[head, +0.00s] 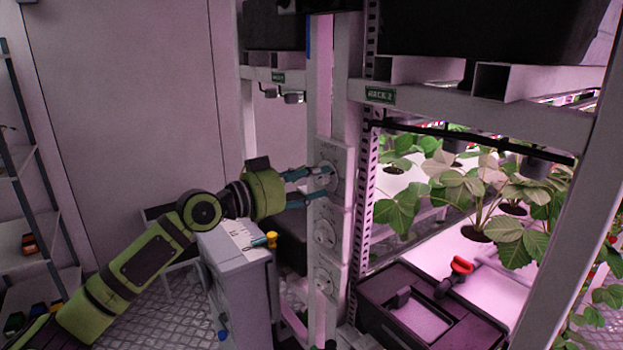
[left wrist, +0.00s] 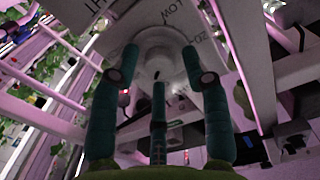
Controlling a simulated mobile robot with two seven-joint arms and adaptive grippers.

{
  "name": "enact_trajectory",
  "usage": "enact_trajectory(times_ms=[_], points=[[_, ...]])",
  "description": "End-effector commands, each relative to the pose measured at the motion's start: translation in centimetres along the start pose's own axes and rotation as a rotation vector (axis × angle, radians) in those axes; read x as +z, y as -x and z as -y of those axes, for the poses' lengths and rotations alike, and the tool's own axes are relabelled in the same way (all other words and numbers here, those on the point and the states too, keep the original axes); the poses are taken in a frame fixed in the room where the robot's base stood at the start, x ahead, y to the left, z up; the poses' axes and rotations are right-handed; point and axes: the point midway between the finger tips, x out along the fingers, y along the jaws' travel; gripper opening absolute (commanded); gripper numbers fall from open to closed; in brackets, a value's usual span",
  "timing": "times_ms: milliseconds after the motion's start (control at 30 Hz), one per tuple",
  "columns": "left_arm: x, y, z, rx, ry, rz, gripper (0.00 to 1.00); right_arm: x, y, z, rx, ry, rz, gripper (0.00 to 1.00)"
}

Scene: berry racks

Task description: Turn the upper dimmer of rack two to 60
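The upper dimmer (head: 329,174) is a round white dial at the top of a column of dials on the white post of rack two. My left gripper (head: 322,184) is in front of it, its teal fingers spread above and below the dial. In the left wrist view the dimmer (left wrist: 158,62) lies between the spread fingers of the gripper (left wrist: 160,62). I cannot tell whether they touch it. The word LOW and other markings show on its plate, but the setting cannot be read. My right gripper is in neither view.
Two more dials, a middle one (head: 325,233) and a lower one (head: 324,283), sit below. A green sign (head: 380,95) marks rack two.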

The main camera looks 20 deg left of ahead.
Motion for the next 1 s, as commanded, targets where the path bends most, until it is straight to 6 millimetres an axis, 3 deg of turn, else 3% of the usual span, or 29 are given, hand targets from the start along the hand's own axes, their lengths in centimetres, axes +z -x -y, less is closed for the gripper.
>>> enact_trajectory(times_ms=[33,67,100,367,700,1000], points=[[0.0,0.0,0.0,0.000,0.000,0.000,0.16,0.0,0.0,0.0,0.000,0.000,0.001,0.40],[0.0,0.0,0.0,0.000,0.000,0.000,0.04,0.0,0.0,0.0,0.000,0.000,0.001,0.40],[0.0,0.0,0.0,0.000,0.000,0.000,0.00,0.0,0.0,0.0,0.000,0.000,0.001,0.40],[-0.1,0.0,0.0,0.000,0.054,-0.004,0.00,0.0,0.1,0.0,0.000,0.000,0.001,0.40],[-0.3,0.0,0.1,-0.003,0.430,-0.015,0.00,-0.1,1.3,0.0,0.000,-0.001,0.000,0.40],[-0.3,0.1,0.2,-0.004,0.472,-0.019,0.00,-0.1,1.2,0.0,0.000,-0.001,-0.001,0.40]])
